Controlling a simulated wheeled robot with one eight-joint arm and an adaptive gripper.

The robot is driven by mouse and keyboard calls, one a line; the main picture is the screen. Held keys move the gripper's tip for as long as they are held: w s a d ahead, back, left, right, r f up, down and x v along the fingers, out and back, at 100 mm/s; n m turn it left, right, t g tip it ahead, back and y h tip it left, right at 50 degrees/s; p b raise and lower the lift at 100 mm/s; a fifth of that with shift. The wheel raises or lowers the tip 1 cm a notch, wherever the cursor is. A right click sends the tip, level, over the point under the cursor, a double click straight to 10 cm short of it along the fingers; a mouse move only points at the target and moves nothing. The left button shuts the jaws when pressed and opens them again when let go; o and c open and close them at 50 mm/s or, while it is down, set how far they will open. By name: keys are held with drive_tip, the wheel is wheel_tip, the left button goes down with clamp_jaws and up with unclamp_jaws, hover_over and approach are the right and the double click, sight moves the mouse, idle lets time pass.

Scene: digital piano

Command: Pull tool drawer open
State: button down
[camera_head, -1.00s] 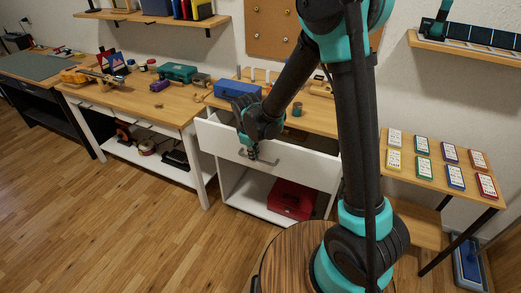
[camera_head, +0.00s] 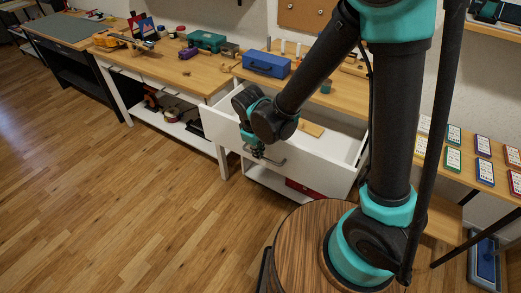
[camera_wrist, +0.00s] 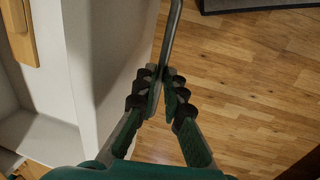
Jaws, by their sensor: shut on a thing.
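The tool drawer (camera_head: 310,166) is a white drawer under a wooden-topped bench, and it stands well out from the bench. Its inside shows, with a flat wooden piece (camera_head: 311,128) in it. A grey bar handle (camera_head: 275,161) runs across its front. My gripper (camera_head: 258,154) is at the left part of this handle, in front of the drawer. In the wrist view my gripper (camera_wrist: 163,82) has its dark ribbed fingers shut on the handle bar (camera_wrist: 173,35). The drawer's white front (camera_wrist: 105,75) is just left of the fingers in that view.
A blue toolbox (camera_head: 267,64) stands on the bench top above the drawer. A red box (camera_head: 304,188) is partly hidden on the shelf below. A table with several coloured cards (camera_head: 484,172) is at the right. The wooden floor (camera_head: 130,210) in front is clear.

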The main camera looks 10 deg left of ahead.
drive_tip(key=c, duration=1.6)
unclamp_jaws()
drive_tip(key=shift+r, duration=0.1)
wheel_tip(320, 180, up, 12)
drive_tip(key=s, duration=0.2)
drive_tip(key=shift+a+f, duration=0.2)
drive_tip(key=shift+a, duration=0.2)
drive_tip(key=w+d+m+t+y, duration=0.2)
drive_tip(key=w+d+m, duration=0.65)
drive_tip(key=d, duration=0.75)
drive_tip(key=w+d+r+m+t+h, duration=0.1)
drive_tip(key=w+d+m+t, duration=0.15)
drive_tip(key=d, duration=0.65)
drive_tip(key=w+d+r+m+t, duration=0.1)
drive_tip(key=w+d+m, duration=0.15)
drive_tip(key=d, duration=0.65)
drive_tip(key=s+f+g, duration=0.3)
drive_tip(key=s+f, duration=0.4)
drive_tip(key=s, duration=0.6)
drive_tip(key=shift+s+a+f, duration=0.2)
drive_tip(key=shift+f, duration=0.15)
